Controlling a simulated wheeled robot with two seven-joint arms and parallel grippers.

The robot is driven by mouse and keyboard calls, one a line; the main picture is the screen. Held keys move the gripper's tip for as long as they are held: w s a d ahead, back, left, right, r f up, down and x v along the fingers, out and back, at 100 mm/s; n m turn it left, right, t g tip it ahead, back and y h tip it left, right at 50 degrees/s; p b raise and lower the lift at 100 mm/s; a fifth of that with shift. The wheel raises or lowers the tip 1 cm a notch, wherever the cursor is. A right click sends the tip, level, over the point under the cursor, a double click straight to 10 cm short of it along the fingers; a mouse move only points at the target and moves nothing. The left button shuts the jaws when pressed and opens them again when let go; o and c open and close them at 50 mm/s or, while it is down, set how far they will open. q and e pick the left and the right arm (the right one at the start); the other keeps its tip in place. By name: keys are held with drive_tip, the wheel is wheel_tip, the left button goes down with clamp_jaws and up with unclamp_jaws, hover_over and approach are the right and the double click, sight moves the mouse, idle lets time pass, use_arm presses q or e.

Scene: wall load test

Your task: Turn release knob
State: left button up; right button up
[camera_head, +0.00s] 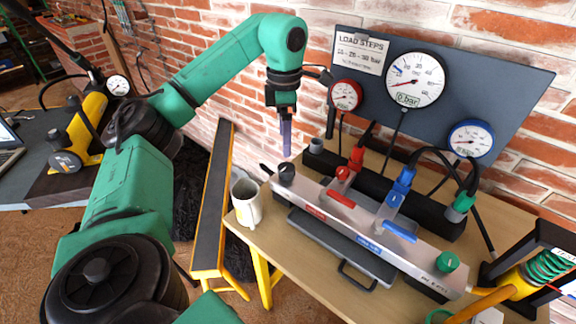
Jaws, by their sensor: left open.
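A silver valve manifold (320,207) lies along the wooden table. A round green knob (447,261) sits at its right end, with small lettering beside it that I cannot read for sure. A black knob (286,172) sits at its left end. My left gripper (286,150) points down just above the black knob, apart from it and far from the green knob. It is open and holds nothing visible; its fingers overlap in this view. My right gripper is not in view.
A red lever (341,199) and a blue lever (400,231) lie between the knobs, with hoses rising behind. Gauges, including a large white dial (414,80), hang on a grey panel (500,67). A white mug (246,204) stands at the table's left edge.

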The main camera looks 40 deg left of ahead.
sight(286, 167)
use_arm(q)
drive_tip(key=f, duration=0.9)
drive_tip(key=shift+w+f, duration=0.25)
drive_tip(key=shift+f, duration=0.1)
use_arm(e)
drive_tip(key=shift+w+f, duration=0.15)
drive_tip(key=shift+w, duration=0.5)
use_arm(q)
drive_tip(key=c, duration=1.4)
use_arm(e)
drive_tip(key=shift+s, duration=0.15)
